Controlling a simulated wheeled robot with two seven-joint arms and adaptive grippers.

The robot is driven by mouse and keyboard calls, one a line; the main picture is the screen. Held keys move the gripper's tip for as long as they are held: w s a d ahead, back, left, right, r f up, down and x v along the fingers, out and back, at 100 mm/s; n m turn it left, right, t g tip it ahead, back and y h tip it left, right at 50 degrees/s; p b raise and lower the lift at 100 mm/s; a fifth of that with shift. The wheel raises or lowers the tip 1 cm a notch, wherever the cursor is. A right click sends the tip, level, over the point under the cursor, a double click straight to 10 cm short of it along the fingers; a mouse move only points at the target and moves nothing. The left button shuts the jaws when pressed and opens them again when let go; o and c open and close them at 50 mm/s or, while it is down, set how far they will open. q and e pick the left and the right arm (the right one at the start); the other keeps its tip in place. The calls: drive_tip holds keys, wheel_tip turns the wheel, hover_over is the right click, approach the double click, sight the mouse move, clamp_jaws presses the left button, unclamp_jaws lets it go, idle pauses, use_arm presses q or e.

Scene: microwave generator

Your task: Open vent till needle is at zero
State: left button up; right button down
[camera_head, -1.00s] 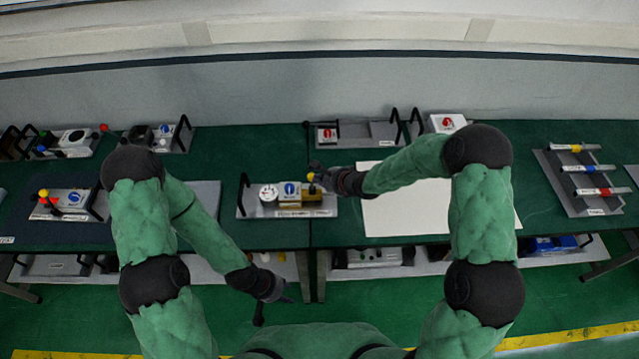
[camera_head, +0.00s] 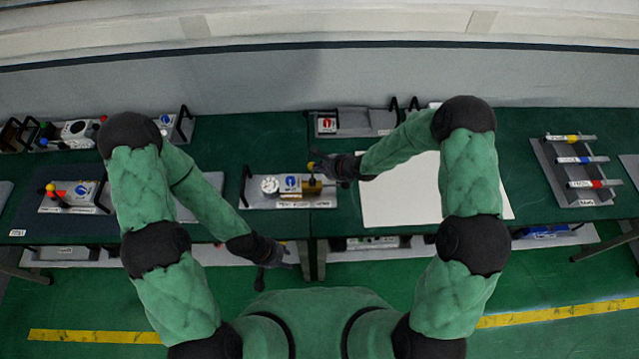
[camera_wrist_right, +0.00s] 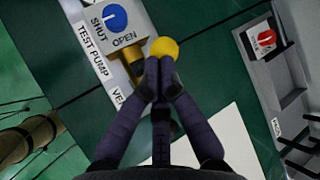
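The test pump (camera_head: 235,204) is a grey plate on the green table. It carries a white round gauge (camera_head: 270,184), a blue knob (camera_head: 290,183) and a brass block (camera_head: 318,192). The gauge needle is too small to read. A yellow ball knob (camera_head: 311,165) stands at the brass block; it also shows in the right wrist view (camera_wrist_right: 163,46). My right gripper (camera_head: 319,167) is at this ball, its fingertips (camera_wrist_right: 160,66) together just short of it; a grip on it cannot be made out. My left gripper (camera_head: 276,268) hangs empty, fingers apart, before the table's front edge.
A white sheet (camera_head: 400,195) lies right of the pump. A rack with coloured rods (camera_head: 570,180) stands further right. A grey unit with a red knob (camera_head: 326,125) is behind. Other units (camera_head: 70,195) stand left.

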use_arm(q)
wheel_tip(320, 180, up, 2)
drive_tip(key=shift+r+p, duration=0.1)
drive_tip(key=shift+p, duration=0.9)
use_arm(e)
drive_tip(key=shift+w+r, duration=0.1)
drive_tip(key=shift+r, duration=0.7)
use_arm(q)
drive_tip(key=shift+w, duration=0.1)
